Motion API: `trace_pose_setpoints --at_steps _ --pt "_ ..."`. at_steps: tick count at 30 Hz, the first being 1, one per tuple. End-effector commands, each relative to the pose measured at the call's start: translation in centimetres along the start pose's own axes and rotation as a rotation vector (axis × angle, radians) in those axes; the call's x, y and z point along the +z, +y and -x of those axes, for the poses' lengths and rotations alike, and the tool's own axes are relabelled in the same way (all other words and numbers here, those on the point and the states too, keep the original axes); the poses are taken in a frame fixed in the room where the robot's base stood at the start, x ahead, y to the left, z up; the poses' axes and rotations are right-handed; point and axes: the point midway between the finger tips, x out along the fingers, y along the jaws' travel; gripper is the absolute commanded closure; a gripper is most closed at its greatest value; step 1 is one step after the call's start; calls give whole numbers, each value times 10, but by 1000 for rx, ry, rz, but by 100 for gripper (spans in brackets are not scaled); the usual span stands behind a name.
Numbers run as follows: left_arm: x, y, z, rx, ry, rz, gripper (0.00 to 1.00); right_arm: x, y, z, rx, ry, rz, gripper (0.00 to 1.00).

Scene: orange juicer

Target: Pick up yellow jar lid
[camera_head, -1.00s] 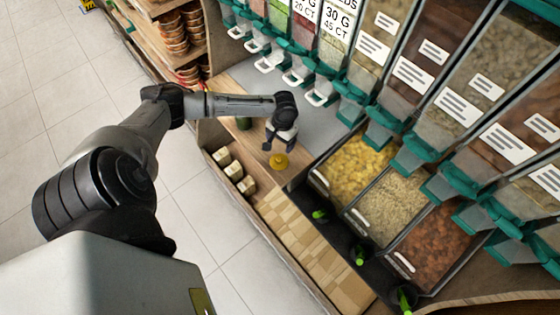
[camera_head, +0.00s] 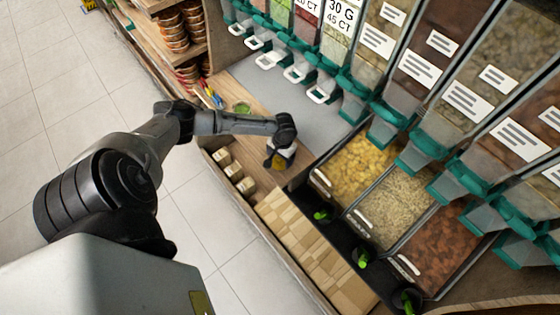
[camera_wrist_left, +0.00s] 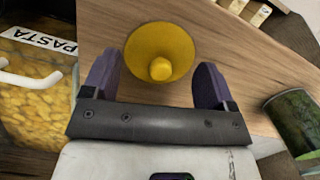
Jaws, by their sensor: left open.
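The yellow jar lid (camera_wrist_left: 160,50) is round with a small knob and lies on the wooden counter (camera_wrist_left: 215,22). It shows large in the left wrist view, just ahead of and partly between the fingers of my left gripper (camera_wrist_left: 158,84). The fingers are open, one on each side, with no clear contact on the lid. In the head view the lid (camera_head: 279,162) is a small yellow patch at my left gripper (camera_head: 275,163), partly hidden by it. My right gripper is not in view.
A green jar (camera_wrist_left: 296,120) stands at the right in the left wrist view; in the head view it (camera_head: 242,108) is behind my left arm. A pasta bin (camera_head: 355,165) is to the right of the lid. Small pale boxes (camera_head: 233,171) line the counter's left edge.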

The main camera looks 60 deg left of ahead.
Motion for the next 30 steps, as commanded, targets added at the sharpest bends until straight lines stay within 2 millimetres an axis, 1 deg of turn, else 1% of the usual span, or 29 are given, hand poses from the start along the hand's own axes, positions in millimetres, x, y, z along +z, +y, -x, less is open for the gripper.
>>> trace_pose_setpoints --at_steps 1,3,9,30 --pt "0 0 -7 0 0 0 21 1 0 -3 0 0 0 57" --pt "0 0 -10 0 1 0 21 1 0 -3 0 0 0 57" --pt "0 0 -10 0 1 0 21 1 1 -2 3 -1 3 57" --pt "1 0 -11 -2 -2 0 88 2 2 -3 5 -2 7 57"
